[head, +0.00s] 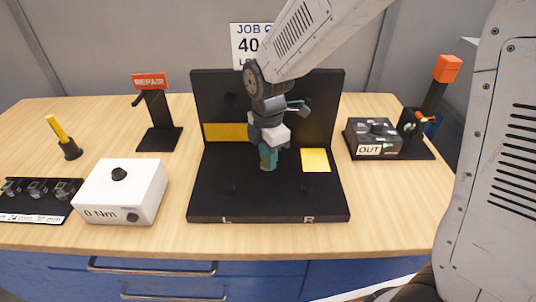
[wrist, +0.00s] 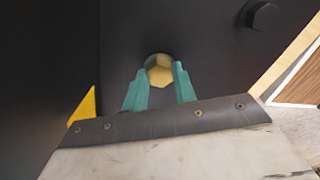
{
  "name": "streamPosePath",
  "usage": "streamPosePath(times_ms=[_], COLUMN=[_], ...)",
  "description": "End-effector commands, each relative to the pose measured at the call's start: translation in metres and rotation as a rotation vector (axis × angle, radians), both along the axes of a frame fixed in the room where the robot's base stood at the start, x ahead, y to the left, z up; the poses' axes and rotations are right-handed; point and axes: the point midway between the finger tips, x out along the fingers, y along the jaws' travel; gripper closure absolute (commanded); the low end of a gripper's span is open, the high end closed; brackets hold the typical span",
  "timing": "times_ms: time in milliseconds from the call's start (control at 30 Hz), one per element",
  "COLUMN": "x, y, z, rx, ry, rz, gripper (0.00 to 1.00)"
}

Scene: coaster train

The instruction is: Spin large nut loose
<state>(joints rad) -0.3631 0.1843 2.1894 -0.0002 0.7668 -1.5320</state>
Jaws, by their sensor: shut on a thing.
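The large nut (wrist: 159,73) is a brass-coloured hexagonal piece on the black base of the fixture, seen in the wrist view. My gripper (wrist: 161,76) has its teal fingers on either side of it and is shut on it. In the head view my gripper (head: 268,160) points down at the middle of the black fixture (head: 215,190). There the nut is mostly hidden by the fingers. I cannot tell how far it is turned.
A yellow square (head: 316,160) lies on the base to the right. A dark bolt head (wrist: 263,15) stands near the nut. A white 0 Nm box (head: 120,192) and a REPAIR stand (head: 159,138) are at left, an OUT block (head: 375,137) at right. The front wooden table strip is clear.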

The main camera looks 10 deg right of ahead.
Motion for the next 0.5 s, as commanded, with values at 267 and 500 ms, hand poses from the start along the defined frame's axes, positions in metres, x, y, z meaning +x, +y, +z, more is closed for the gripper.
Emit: streamPosePath(times_ms=[267, 500], x=[-0.0011, -0.0005], y=[-0.0004, -0.0002], z=[-0.0017, 0.0006], rx=[-0.001, -0.001], ry=[0.004, 0.002], rz=[-0.001, -0.001], gripper=[0.51, 0.51])
